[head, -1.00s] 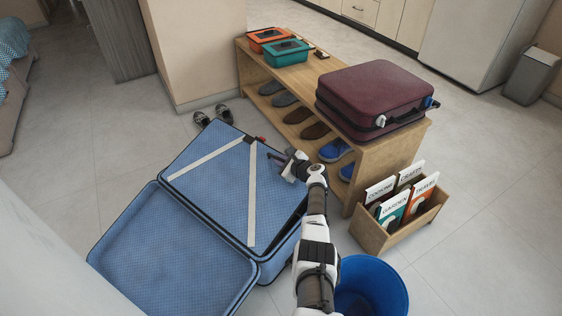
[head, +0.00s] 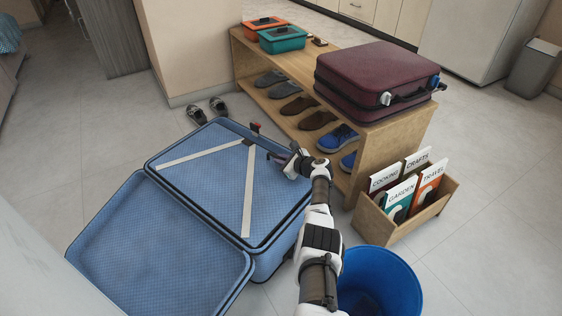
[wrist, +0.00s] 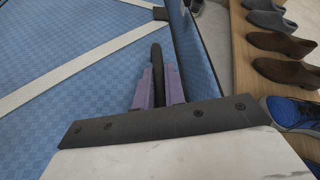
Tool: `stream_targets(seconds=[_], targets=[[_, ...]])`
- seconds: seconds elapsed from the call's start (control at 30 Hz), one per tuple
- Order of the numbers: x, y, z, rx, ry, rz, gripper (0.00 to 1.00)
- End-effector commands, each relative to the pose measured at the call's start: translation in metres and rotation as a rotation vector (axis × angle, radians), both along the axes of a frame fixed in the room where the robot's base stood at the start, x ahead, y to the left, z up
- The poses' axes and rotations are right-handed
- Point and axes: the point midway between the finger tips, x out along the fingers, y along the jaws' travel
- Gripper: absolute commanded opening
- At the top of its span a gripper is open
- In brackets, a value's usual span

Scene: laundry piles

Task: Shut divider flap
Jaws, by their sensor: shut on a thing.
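The blue suitcase lies open on the floor, its empty-looking lid half (head: 160,245) to the left. The divider flap (head: 215,185), a blue checked panel with two pale straps, lies over the other half, roughly level with its rim. It also fills the left of the wrist view (wrist: 75,95). My gripper (head: 274,157) is at the flap's right side, near the shoe bench. In the wrist view its purple fingers (wrist: 159,87) are shut on a dark, narrow pull tab (wrist: 156,62). What lies under the flap is hidden.
A wooden shoe bench (head: 405,138) stands close on the right, with a maroon suitcase (head: 365,78) on top. A blue bucket (head: 385,270) and a book crate (head: 410,228) stand right of my arm. Sandals (head: 207,110) lie behind the suitcase. Floor is clear at left.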

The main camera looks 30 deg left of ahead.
Motion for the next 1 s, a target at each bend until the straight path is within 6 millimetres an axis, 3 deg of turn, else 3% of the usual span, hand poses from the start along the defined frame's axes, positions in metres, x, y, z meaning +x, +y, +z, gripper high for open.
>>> stream_targets(seconds=[0.33, 0.37, 0.53, 1.0], targets=[[0.0011, -0.0026, -0.0055, -0.006, -0.002, -0.01, 0.0], [0.0012, -0.0026, -0.0056, -0.007, -0.001, -0.01, 0.13], [0.0006, -0.0019, -0.0051, -0.006, 0.0, -0.007, 0.33], [-0.0003, -0.0022, -0.0019, -0.004, 0.0, -0.005, 0.33]])
